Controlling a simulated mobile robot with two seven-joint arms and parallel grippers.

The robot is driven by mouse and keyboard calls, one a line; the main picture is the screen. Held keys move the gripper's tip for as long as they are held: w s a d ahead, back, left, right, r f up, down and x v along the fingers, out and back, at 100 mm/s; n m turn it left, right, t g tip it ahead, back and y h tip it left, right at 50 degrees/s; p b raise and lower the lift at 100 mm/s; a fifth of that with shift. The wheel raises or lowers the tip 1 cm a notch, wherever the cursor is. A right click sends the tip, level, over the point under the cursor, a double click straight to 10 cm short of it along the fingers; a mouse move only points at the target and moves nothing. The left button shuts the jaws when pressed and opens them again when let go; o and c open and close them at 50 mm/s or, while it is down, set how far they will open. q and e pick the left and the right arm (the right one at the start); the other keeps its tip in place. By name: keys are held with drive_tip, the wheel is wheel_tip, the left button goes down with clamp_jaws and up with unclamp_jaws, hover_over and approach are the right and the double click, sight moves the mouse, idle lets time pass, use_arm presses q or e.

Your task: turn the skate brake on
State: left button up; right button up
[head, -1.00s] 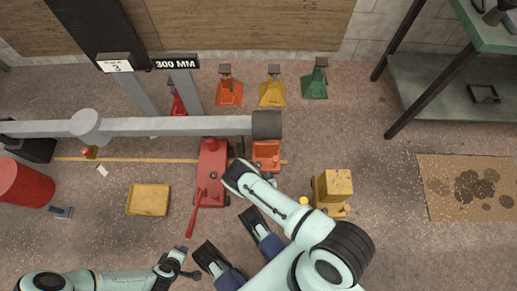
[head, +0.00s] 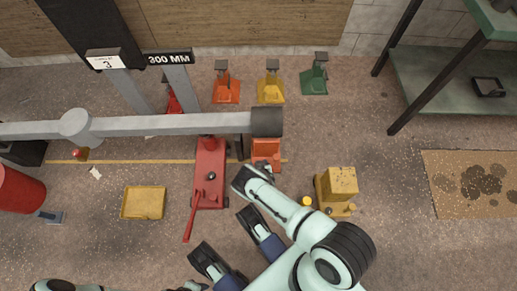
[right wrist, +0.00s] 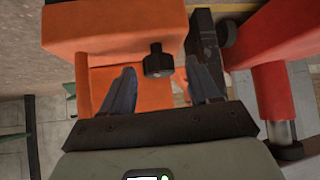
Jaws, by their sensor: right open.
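The orange skate (head: 265,149) stands on the floor under the end of the grey beam, just right of the red floor jack. In the right wrist view its orange body (right wrist: 112,32) is close up, with a black knob (right wrist: 158,62) on it. My right gripper (right wrist: 161,82) is open, with one finger on each side of the knob in that view; whether they touch it I cannot tell. In the head view the right wrist hides the gripper and part of the skate.
The red floor jack (head: 210,170), with its long handle, stands close beside the skate. A yellow unit (head: 338,185) is to the right. The grey beam (head: 170,125) passes overhead. Several coloured stands are behind. A yellow tray (head: 144,202) lies left on open floor.

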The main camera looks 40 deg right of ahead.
drive_tip(key=c, duration=1)
drive_tip(key=shift+s+d+r+n+t+y+p, duration=0.1)
drive_tip(key=shift+d+n+t+y+p, duration=0.2)
drive_tip(key=shift+n+y+p, duration=0.55)
drive_tip(key=shift+c, duration=0.2)
drive_tip(key=shift+n+y, duration=0.45)
drive_tip(key=shift+n, duration=0.4)
use_arm(q)
drive_tip(key=w, duration=0.1)
drive_tip(key=w+r+t, duration=0.1)
drive_tip(key=w, duration=0.1)
drive_tip(key=shift+d+r, duration=0.15)
use_arm(e)
drive_tip(key=shift+n+t+y, duration=0.3)
drive_tip(key=shift+n+y, duration=0.1)
drive_tip(key=shift+n, duration=0.2)
drive_tip(key=o, duration=1)
drive_tip(key=shift+o, duration=0.2)
